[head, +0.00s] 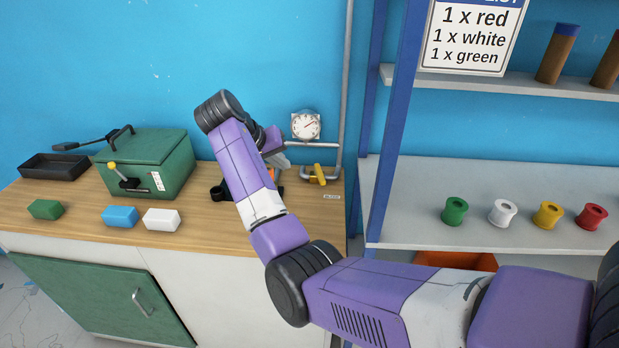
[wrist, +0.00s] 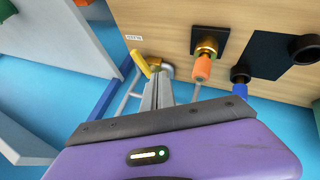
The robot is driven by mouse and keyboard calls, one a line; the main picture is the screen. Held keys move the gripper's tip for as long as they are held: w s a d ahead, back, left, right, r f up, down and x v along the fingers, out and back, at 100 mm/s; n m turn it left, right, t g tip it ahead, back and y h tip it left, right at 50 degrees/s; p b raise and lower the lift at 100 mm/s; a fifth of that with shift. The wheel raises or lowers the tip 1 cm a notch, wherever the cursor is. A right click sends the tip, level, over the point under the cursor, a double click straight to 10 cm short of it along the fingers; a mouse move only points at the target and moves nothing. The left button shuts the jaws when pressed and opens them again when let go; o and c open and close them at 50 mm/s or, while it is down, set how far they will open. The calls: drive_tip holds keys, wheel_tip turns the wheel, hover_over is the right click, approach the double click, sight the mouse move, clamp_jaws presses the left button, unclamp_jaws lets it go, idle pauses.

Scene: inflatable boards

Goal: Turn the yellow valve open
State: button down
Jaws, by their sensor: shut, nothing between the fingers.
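The yellow valve (head: 318,174) sits on the pipe at the right end of the wooden bench, below a gauge. In the wrist view its yellow handle (wrist: 141,64) lies aslant beside a brass body. My gripper (wrist: 158,82) is shut and empty, its fingertips close to the valve; I cannot tell whether they touch it. In the head view my gripper (head: 281,160) is just left of the valve, partly hidden behind my arm.
A white gauge (head: 305,126) hangs above the valve. An orange fitting (wrist: 203,66) and a blue one (wrist: 240,89) stand close by. A green box (head: 150,165) and several small blocks are on the bench's left. Blue shelving (head: 395,130) rises at right.

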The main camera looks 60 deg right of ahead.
sight(320, 176)
drive_tip(key=x, duration=0.4)
drive_tip(key=p+x, duration=0.1)
drive_tip(key=x, duration=0.4)
drive_tip(key=shift+a+f, duration=0.2)
drive_tip(key=shift+f, duration=0.2)
drive_tip(key=shift+s+d+p, duration=0.5)
drive_tip(key=shift+s+d, duration=0.35)
drive_tip(key=shift+s, duration=0.05)
drive_tip(key=shift+s+d, duration=0.55)
drive_tip(key=shift+s, duration=0.05)
